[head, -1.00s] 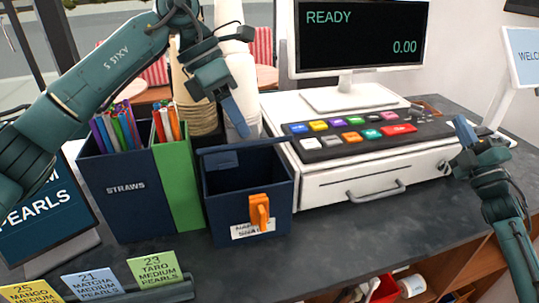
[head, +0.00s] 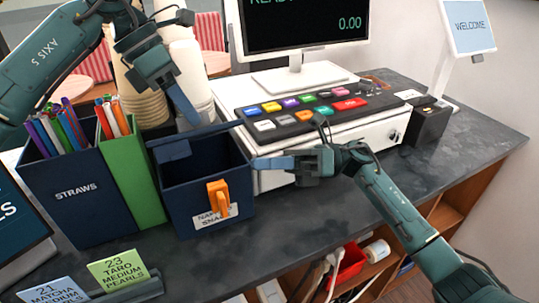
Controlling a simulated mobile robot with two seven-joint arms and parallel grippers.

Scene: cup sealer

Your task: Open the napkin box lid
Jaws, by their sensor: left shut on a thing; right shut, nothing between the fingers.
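The napkin box (head: 180,212) is a dark blue open-topped box with an orange piece (head: 218,198) and a white label on its front. Its dark interior shows. The lid (head: 205,134) appears as a thin dark blue strip along the top back, with a small tab hanging below it; its exact tilt is hard to tell. My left gripper (head: 192,120) points down from behind and above, shut at the lid's edge; the contact itself is partly hidden. My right gripper (head: 256,163) is shut and empty, its tips pointing left right beside the box's right rim.
A straw holder (head: 75,200) with a green side stands left of the box. Cup stacks (head: 192,70) stand behind. The cash register (head: 330,130) and its screen (head: 300,25) are behind my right gripper.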

